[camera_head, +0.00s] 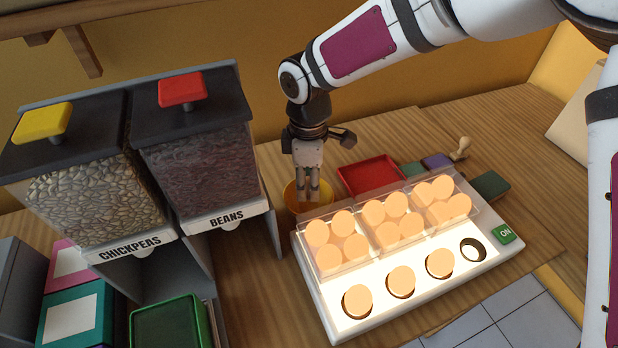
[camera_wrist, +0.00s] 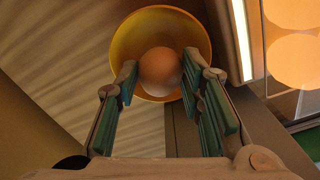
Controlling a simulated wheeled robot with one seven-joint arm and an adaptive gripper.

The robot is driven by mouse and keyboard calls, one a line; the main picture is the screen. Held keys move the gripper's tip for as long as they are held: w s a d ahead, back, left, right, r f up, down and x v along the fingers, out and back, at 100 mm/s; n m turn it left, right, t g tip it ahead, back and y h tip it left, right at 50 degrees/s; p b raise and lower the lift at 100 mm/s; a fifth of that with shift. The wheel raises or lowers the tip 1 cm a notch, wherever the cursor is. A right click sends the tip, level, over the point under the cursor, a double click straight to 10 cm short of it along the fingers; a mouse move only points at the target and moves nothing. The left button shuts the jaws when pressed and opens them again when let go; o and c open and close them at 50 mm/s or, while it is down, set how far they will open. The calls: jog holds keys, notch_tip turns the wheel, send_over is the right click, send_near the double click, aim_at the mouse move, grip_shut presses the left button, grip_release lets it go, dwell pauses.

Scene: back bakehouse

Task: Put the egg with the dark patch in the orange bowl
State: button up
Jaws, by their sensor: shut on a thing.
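My gripper (camera_head: 308,196) points down at the orange bowl (camera_head: 290,197), which stands behind the left end of the lit white box. The gripper hides part of the bowl. In the wrist view my fingers (camera_wrist: 160,72) are shut on a brown egg (camera_wrist: 160,67). The egg is over the opening of the bowl (camera_wrist: 126,42); I cannot tell if it touches the bottom. No dark patch shows on the side of the egg that I see. On the lit box's front row, three eggs (camera_head: 401,281) sit in glowing holes, and the right-hand hole (camera_head: 473,249) is empty.
Clear cartons of eggs (camera_head: 392,222) stand along the back of the lit box (camera_head: 410,310), close beside my gripper. Chickpea (camera_head: 95,195) and bean (camera_head: 200,165) dispensers stand left. A red tray (camera_head: 371,176) lies behind the box. A green ON button (camera_head: 503,234) is at right.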

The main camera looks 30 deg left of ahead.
aim_at(308, 179)
jog(key=shift+f+b, duration=0.5)
jog(key=shift+f, duration=0.4)
jog(key=o, duration=0.8)
jog(key=shift+r, duration=0.15)
jog(key=shift+r+p, duration=2.5)
jog(key=shift+r, duration=1.9)
